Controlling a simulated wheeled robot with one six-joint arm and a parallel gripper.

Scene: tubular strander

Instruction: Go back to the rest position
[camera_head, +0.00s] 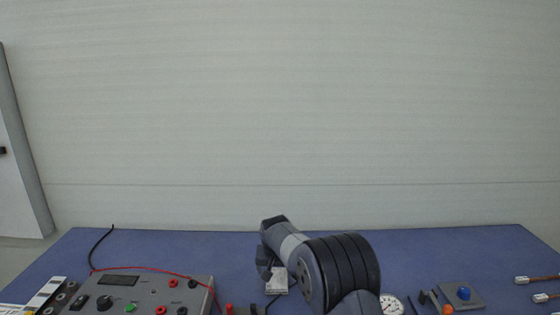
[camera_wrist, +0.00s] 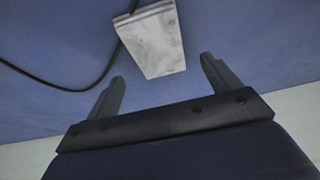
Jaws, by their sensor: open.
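My gripper (camera_wrist: 162,66) is open, with its two dark fingers spread wide in the wrist view. A pale grey block (camera_wrist: 152,38) lies beyond and partly between the fingertips. Neither finger touches it in the picture, and I cannot tell how far off it is. In the head view my arm reaches out over the blue bench and bends down at its far end. My gripper is mostly hidden there behind my arm. The block (camera_head: 277,284) shows beside it on the bench.
The blue bench top (camera_head: 180,248) is bare toward the back. A grey instrument box (camera_head: 140,290) with knobs and sockets stands at left, with red and black cables.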

